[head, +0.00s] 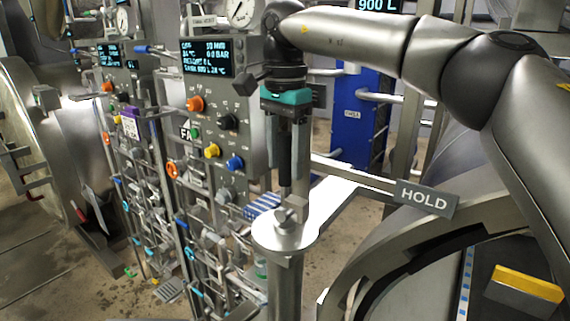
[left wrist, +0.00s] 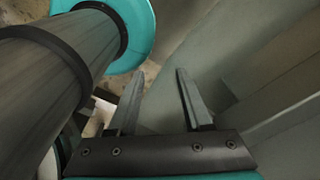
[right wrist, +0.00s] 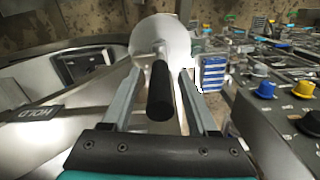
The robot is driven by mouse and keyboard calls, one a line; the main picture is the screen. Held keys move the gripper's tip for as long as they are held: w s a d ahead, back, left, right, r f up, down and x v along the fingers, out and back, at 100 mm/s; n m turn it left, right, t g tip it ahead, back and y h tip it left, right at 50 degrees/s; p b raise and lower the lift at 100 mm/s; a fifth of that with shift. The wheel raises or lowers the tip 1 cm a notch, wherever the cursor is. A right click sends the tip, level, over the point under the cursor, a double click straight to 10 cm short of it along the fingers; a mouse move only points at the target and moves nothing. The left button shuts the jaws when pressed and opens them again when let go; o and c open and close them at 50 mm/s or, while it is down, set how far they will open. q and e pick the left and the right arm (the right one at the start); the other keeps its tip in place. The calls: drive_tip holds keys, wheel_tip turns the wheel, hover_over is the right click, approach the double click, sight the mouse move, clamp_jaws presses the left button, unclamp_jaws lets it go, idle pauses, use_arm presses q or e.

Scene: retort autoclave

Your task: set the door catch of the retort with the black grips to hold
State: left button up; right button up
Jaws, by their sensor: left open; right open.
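The door catch is a lever with a black grip (right wrist: 160,92), standing up from a pale round-topped post (right wrist: 160,38). In the head view the post top (head: 272,236) carries a small metal block (head: 291,211) at the lever's foot. A grey sign reading HOLD (head: 425,197) stands to the right of the post. My right gripper (head: 285,190) points down over the post. Its open fingers are on either side of the black grip, with no clear contact. My left gripper (left wrist: 156,82) is open and empty in the left wrist view, and is not seen in the head view.
A control panel (head: 222,140) with coloured knobs and a lit display (head: 206,58) stands left of the post. A large round retort rim (head: 400,262) is at lower right. Handles and valves crowd the left. Open floor (head: 45,262) shows at lower left.

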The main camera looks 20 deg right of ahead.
drive_tip(key=shift+f, duration=0.4)
clamp_jaws()
idle(1.3)
